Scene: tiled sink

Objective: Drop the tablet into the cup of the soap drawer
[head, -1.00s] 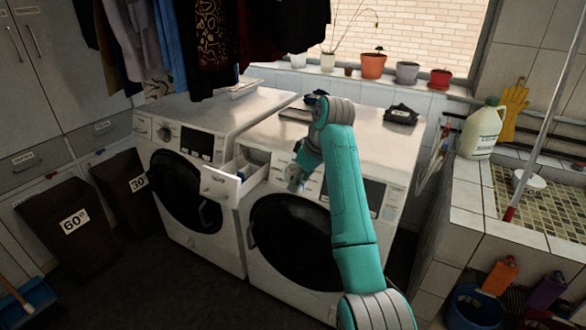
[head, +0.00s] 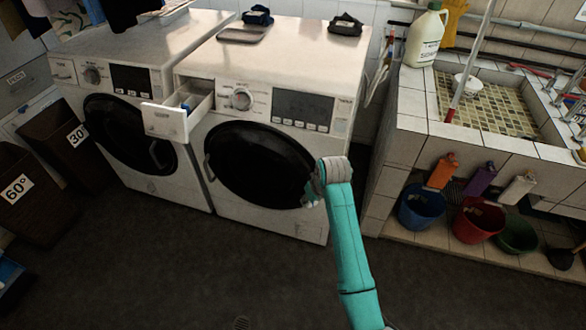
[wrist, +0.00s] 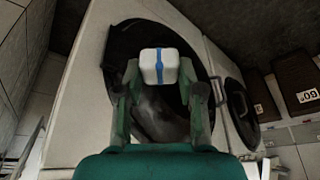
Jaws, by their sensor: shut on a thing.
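A white tablet with a blue band (wrist: 160,58) is between my fingertips in the wrist view. My gripper (wrist: 160,74) is shut on it. In the head view my gripper (head: 309,197) is low in front of the right machine's round door, below and to the right of the soap drawer; the tablet cannot be made out there. The soap drawer (head: 165,122) is pulled out at the upper left of the right washing machine (head: 336,148). Something blue (head: 187,106) shows inside it. The drawer's cup cannot be told clearly.
A second washing machine (head: 66,86) stands at the left. A dark tray (head: 242,35) and dark folded items (head: 346,24) lie on the right machine. A tiled sink (head: 411,105) is at the right, with buckets (head: 423,208) below. The floor in front is clear.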

